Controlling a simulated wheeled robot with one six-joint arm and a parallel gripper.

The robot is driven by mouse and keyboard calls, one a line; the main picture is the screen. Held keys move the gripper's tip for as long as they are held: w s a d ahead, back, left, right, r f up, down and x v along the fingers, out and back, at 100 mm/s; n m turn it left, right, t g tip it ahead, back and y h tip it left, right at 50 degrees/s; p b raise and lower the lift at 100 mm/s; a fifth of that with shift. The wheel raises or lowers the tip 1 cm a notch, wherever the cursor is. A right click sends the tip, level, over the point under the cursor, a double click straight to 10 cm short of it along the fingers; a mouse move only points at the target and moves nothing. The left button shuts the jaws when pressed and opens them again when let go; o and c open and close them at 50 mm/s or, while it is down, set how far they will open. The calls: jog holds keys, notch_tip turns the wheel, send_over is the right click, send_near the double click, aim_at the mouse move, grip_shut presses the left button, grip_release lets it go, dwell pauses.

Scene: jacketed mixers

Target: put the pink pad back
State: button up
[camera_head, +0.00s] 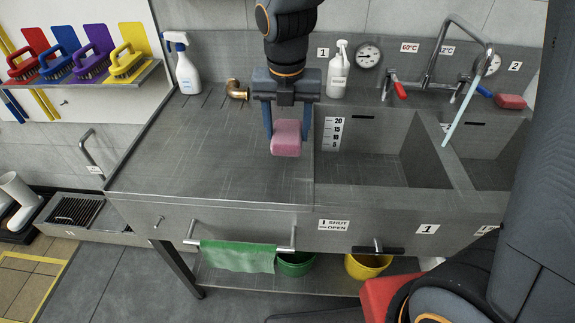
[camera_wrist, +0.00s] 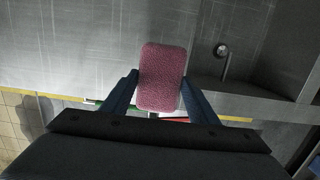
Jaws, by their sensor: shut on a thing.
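The pink pad (camera_head: 286,138) is a small rounded block held between the fingers of my gripper (camera_head: 287,122). My gripper points down and is shut on the pad. The pad is over the right part of the grey drainboard (camera_head: 210,150), just left of the first sink basin. I cannot tell exactly how high it is above the surface. In the wrist view the pad (camera_wrist: 163,77) fills the space between the two blue fingers (camera_wrist: 157,95).
Two sink basins (camera_head: 375,145) lie to the right, with a tall faucet (camera_head: 455,50) behind. A red block (camera_head: 510,101) sits at the right rear. Coloured brushes (camera_head: 85,62) are on a wall shelf. The drainboard's left is clear.

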notch_tip(320, 180, down, 9)
jog(key=shift+f+p, duration=0.1)
jog(key=shift+p, duration=0.75)
jog(key=shift+f, duration=0.15)
jog(key=o, duration=1.1)
